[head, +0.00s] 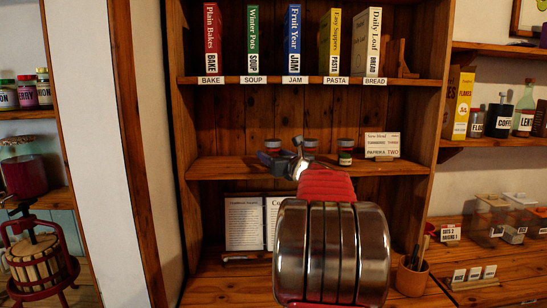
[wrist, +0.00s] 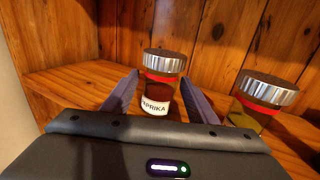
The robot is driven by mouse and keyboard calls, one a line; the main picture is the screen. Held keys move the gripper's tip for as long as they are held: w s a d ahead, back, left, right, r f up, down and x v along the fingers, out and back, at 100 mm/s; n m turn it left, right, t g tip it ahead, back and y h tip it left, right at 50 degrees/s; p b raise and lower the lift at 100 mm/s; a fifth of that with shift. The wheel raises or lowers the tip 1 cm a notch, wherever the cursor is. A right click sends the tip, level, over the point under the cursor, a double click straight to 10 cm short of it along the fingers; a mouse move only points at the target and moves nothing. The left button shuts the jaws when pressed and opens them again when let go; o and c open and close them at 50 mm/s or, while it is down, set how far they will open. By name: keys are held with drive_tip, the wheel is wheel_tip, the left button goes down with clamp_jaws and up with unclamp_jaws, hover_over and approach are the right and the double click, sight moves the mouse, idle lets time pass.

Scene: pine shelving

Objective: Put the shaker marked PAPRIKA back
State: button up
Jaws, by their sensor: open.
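The shaker marked PAPRIKA (wrist: 157,88) stands upright on a wooden shelf in the wrist view, with a silver lid, a red band and dark red contents. My gripper (wrist: 160,80) is open, with one finger on each side of this shaker. I cannot tell whether either finger touches it. In the head view my gripper (head: 272,160) is at the middle shelf, in front of the leftmost shaker (head: 272,144), whose lower part is hidden and whose label does not show.
A shaker with yellow-green contents (wrist: 262,98) stands close to the right finger. Two more shakers (head: 310,146) (head: 346,152) stand along the middle shelf (head: 400,167), beside a card naming turmeric and paprika (head: 382,145). An upright wall is at left.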

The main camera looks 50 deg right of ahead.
drive_tip(key=v, duration=1.2)
drive_tip(key=shift+w, duration=0.1)
idle(0.5)
drive_tip(key=w+a+f+n+g+y, duration=0.1)
drive_tip(key=w+a+f+n+y, duration=0.3)
drive_tip(key=a, duration=0.6)
drive_tip(key=w+a+f+n+g+y, duration=0.1)
drive_tip(key=w+a+n+y, duration=0.1)
drive_tip(key=a+n, duration=0.6)
drive_tip(key=w+a+f+n+g+y, duration=0.1)
drive_tip(key=w+a+f+n+y, duration=0.15)
drive_tip(key=a, duration=0.95)
drive_tip(key=s+a+f+n+g+y, duration=0.1)
drive_tip(key=s+a+f+n+g, duration=0.15)
drive_tip(key=a+n, duration=0.35)
drive_tip(key=s+a+f+n+g, duration=0.1)
drive_tip(key=s+a+f+n, duration=0.3)
drive_tip(key=a, duration=0.4)
drive_tip(key=s+a+f+n+g+y, duration=0.1)
drive_tip(key=s+a+f+n+g, duration=0.15)
drive_tip(key=a+f+n, duration=0.35)
drive_tip(key=s+a+f+n+h, duration=0.1)
drive_tip(key=s+f+n, duration=0.1)
drive_tip(key=s+n, duration=0.3)
drive_tip(key=s+a+f+n+g+h, duration=0.1)
drive_tip(key=s+a+n, duration=0.1)
drive_tip(key=s+n, duration=0.3)
drive_tip(key=shift+s+a+f+n+g+h, duration=0.3)
drive_tip(key=shift+s+a+f+n+h, duration=0.05)
drive_tip(key=shift+s+f, duration=0.1)
